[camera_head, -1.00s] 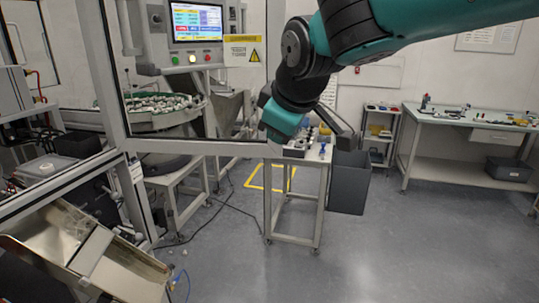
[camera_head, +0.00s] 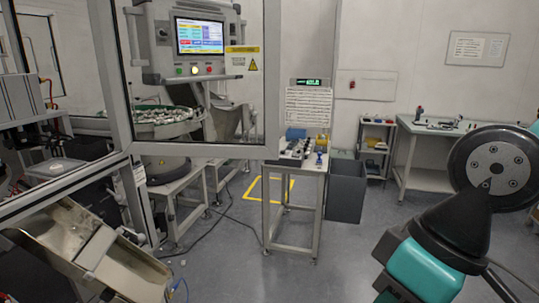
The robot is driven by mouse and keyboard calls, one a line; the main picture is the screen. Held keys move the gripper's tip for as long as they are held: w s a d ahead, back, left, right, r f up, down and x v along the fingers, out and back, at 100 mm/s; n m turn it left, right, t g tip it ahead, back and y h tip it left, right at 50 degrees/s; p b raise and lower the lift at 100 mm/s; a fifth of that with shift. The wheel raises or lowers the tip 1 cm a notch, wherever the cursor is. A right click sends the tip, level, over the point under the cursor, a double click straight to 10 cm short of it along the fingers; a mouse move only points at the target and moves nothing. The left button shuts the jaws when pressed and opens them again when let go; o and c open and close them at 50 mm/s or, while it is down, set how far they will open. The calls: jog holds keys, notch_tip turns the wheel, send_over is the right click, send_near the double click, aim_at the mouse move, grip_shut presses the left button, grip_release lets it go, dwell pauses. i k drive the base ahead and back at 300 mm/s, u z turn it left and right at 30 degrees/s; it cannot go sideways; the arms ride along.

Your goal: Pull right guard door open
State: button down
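The guard door (camera_head: 272,75) is a grey-framed clear panel at the upper left. It stands swung out from the machine frame (camera_head: 107,80), with its free edge near the picture's middle and the control panel seen through it. My arm is at the lower right, apart from the door. My gripper's fingers are not visible; they lie beyond the bottom edge or behind the arm links. The door's handle cannot be made out.
A metal chute (camera_head: 95,250) is at the lower left. A small table (camera_head: 293,168) with parts stands beyond the door's free edge, beside a dark bin (camera_head: 346,190). A workbench (camera_head: 428,128) is at the back right.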

aim_at(240, 60)
jog(key=u, duration=0.6)
jog(key=k, duration=0.15)
jog(key=z, duration=1.6)
jog(key=i, duration=1.85)
jog(key=u, duration=1)
jog(key=i, duration=0.7)
jog(key=u, duration=0.65)
